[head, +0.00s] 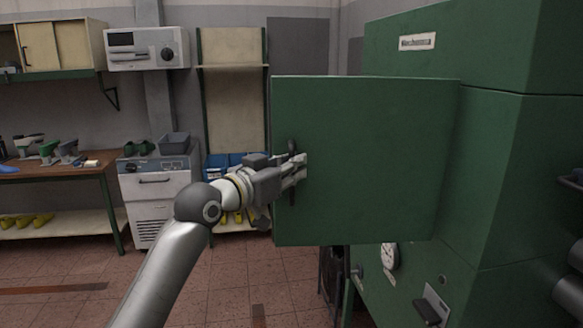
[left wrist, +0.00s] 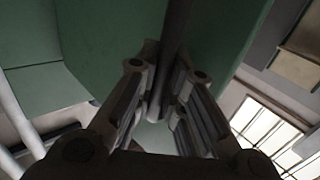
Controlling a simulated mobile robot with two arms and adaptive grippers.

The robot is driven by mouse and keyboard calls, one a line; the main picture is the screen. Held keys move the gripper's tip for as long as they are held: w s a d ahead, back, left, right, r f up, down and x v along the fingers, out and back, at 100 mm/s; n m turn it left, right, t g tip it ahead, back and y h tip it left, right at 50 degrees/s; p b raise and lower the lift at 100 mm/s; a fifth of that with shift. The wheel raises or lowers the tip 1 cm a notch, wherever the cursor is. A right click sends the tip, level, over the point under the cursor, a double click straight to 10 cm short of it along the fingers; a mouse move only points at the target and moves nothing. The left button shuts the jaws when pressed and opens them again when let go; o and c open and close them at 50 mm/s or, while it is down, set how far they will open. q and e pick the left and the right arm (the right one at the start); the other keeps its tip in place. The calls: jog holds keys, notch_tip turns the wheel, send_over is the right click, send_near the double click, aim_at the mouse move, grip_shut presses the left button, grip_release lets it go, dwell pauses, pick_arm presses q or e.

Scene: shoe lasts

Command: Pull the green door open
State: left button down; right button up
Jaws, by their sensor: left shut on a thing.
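The green door (head: 365,150) belongs to the large green machine (head: 510,170) at the right. It stands swung out from the machine's front, its free edge at the left. A dark upright handle (head: 291,196) is on the door near that free edge. My left gripper (head: 300,167) is shut on the handle, in front of the door. In the left wrist view the fingers (left wrist: 162,100) close around the dark handle bar (left wrist: 174,35), with the green door (left wrist: 215,40) behind it. The right gripper is not in view.
A gauge (head: 390,257) and a lever (head: 432,305) sit on the machine below the door. The tiled floor (head: 215,280) at front left is mostly clear.

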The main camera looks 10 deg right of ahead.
pick_arm(q)
jog(key=c, duration=1.5)
grip_release()
jog(key=shift+a, duration=0.15)
jog(key=v, duration=1.2)
